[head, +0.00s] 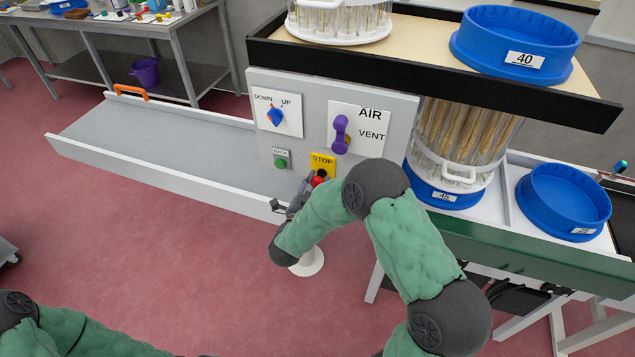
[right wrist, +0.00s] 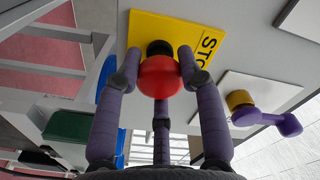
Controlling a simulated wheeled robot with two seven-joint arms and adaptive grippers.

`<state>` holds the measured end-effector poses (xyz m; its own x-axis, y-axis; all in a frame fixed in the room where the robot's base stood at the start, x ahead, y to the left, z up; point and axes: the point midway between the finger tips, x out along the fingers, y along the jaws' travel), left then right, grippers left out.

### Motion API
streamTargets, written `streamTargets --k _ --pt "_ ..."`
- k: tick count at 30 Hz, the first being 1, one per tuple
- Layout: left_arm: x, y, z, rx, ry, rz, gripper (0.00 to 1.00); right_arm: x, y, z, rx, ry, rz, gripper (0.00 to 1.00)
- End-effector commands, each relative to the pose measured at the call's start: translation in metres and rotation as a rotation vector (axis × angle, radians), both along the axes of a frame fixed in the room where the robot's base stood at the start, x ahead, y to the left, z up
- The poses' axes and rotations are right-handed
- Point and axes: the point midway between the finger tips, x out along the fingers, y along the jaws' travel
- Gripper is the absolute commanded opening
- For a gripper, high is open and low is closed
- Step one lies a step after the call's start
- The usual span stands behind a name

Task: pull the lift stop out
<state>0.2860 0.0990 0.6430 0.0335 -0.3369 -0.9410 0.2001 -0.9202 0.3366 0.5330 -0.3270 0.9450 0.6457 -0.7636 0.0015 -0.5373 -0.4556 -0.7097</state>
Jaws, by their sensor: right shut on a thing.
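The lift stop is a red mushroom button (head: 318,180) on a yellow STOP plate (head: 323,162), on the front of the grey control panel (head: 385,105). My right gripper (head: 308,184) is at the button and partly hidden by my right arm. In the right wrist view the purple fingers of my right gripper (right wrist: 160,82) are shut around the red button (right wrist: 160,76). A black collar (right wrist: 159,48) shows between the button and the yellow plate (right wrist: 178,35). Only part of my left arm shows at the lower left; its gripper is out of view.
A green BACK button (head: 281,162), a blue DOWN/UP knob (head: 275,117) and a purple AIR/VENT lever (head: 340,134) are on the same panel. A long grey tray (head: 170,140) runs left. A blue tub (head: 563,200) and a glass jar of wheat ears (head: 455,150) stand right.

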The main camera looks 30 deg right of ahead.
Motion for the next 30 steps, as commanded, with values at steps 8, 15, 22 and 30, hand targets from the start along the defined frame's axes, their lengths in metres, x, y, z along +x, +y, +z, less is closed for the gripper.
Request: streamTargets --k 8,15,22,30 --pt "0.0 0.0 0.0 0.0 -0.001 -0.001 0.0 -0.001 0.003 -0.003 -0.001 0.008 0.008 0.63" --pt "0.0 0.0 0.0 0.0 -0.001 -0.001 0.0 -0.001 0.002 -0.001 -0.002 0.005 0.006 0.63" --pt "0.0 0.0 0.0 0.0 -0.001 -0.001 0.0 -0.008 0.013 -0.001 -0.002 0.005 0.008 0.63" --pt "0.0 0.0 0.0 0.0 -0.001 -0.001 0.0 -0.042 0.053 -0.001 -0.003 0.005 0.013 0.63"
